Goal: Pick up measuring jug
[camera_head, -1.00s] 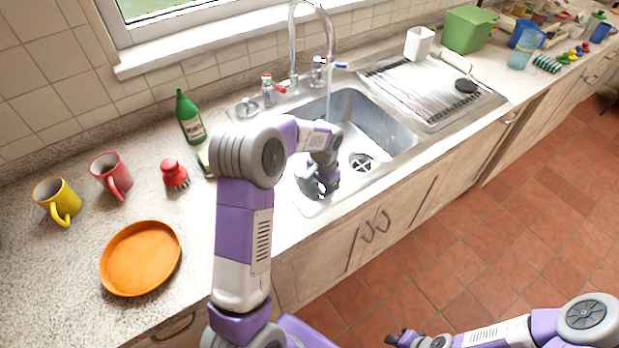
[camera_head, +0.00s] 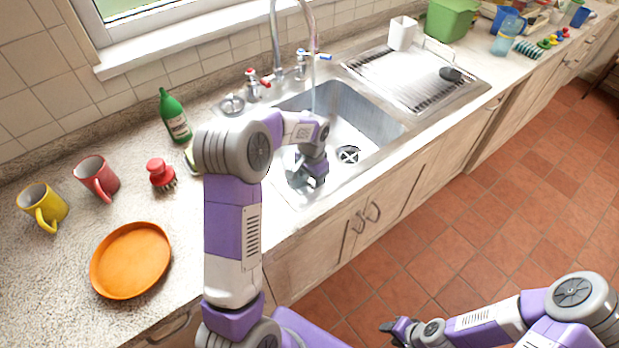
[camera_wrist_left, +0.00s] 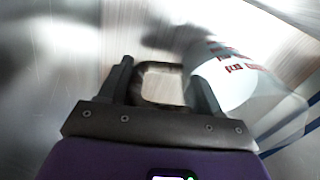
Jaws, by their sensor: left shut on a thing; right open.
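The measuring jug (camera_wrist_left: 247,72) is a clear, pale vessel with red markings in the left wrist view. It lies close beside my left gripper (camera_wrist_left: 160,82), which is shut on its loop-shaped handle. In the head view my left gripper (camera_head: 308,180) is down inside the sink (camera_head: 365,125), near its left front. The arm and hand hide most of the jug there, and I cannot make out its outline. My right gripper (camera_head: 392,328) is open and empty, low over the floor side, away from the counter.
The running tap (camera_head: 280,45) stands behind the sink. A green bottle (camera_head: 175,118), red brush (camera_head: 160,174), red mug (camera_head: 96,177), yellow mug (camera_head: 42,206) and orange plate (camera_head: 130,260) sit on the left counter. A drainboard (camera_head: 410,80) lies right of the sink.

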